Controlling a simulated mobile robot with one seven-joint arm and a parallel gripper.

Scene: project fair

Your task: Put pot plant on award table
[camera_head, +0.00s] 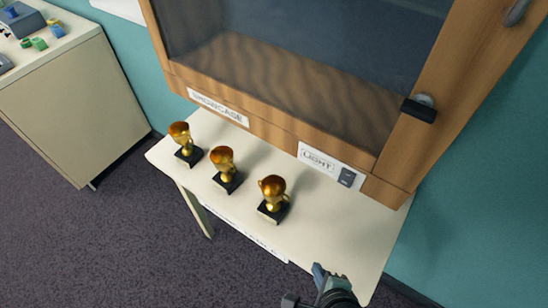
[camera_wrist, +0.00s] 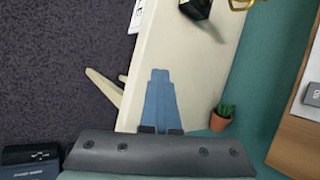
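The pot plant (camera_wrist: 222,113) is a small green cactus-like plant in a terracotta pot. It stands upright at the back edge of the cream award table (camera_head: 345,235), beside the teal wall, in the wrist view. Whether its pot rests fully on the tabletop is hard to tell. The plant does not show in the head view. The table also shows in the wrist view (camera_wrist: 180,50). My gripper (camera_wrist: 160,72) has its blue-grey fingers together with nothing between them. It is over the right end of the table, left of the plant in the wrist view, apart from it. It also shows in the head view (camera_head: 322,270).
Three gold trophies on black bases, one of them the nearest (camera_head: 273,195), stand on the table's left and middle. A wooden glass-front showcase (camera_head: 290,130) hangs over the table's back. A cream cabinet (camera_head: 75,105) is at the left. The tabletop's right part looks mostly clear.

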